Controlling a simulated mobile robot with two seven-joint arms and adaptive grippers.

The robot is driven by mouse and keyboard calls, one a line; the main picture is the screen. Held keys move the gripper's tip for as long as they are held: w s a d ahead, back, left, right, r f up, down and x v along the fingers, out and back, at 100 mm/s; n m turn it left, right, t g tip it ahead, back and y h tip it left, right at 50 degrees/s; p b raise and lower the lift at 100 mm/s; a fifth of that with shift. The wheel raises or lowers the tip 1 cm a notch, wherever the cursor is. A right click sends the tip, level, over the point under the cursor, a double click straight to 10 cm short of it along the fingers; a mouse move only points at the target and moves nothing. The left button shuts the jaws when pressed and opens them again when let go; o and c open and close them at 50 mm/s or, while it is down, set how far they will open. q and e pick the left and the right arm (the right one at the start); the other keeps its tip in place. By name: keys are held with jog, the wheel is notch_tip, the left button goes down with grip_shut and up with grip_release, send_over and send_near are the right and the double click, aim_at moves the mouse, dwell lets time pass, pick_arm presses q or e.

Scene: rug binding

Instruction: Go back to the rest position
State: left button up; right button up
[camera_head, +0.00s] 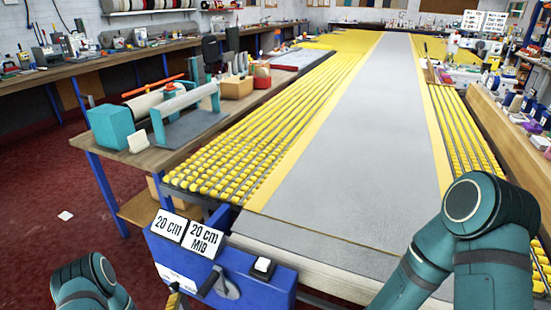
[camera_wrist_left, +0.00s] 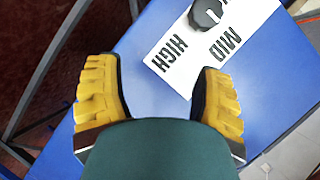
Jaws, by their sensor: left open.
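My left gripper (camera_wrist_left: 162,100) is open, with its two yellow ribbed fingers spread apart and nothing visible between them. It is in front of a blue panel that carries a black knob (camera_wrist_left: 205,13) and a white plate (camera_wrist_left: 203,42) marked HIGH and MID. I cannot tell whether the fingers touch the panel. In the head view my left arm (camera_head: 88,282) shows at the bottom left, beside the blue control box (camera_head: 215,270). My right arm (camera_head: 465,240) is bent at the lower right, over the near end of the table; its gripper is out of view.
The long table carries a grey rug strip (camera_head: 350,130) with yellow edges, flanked by yellow rollers (camera_head: 255,140). A wooden bench (camera_head: 165,155) with a teal machine (camera_head: 112,127) stands left. Red floor (camera_head: 50,180) is open at the left.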

pick_arm(q)
jog(key=s+d+r+n+g+h, duration=0.1)
jog(key=s+d+r+n+g, duration=0.1)
jog(key=d+n+g, duration=0.3)
jog(key=s+d+r+n+g+h, duration=0.1)
jog(key=s+d+r+n, duration=0.15)
jog(key=d, duration=0.35)
jog(key=s+d+r+n+g, duration=0.3)
jog(key=s+d, duration=0.2)
jog(key=s, duration=0.2)
jog(key=s+d+r+n+g+h, duration=0.1)
jog(key=s+d+r+n+g, duration=0.2)
jog(key=s, duration=0.4)
jog(key=d+r+n, duration=0.1)
jog(key=d, duration=0.1)
jog(key=shift+d+r+h, duration=0.25)
jog(key=shift+d+h, duration=0.05)
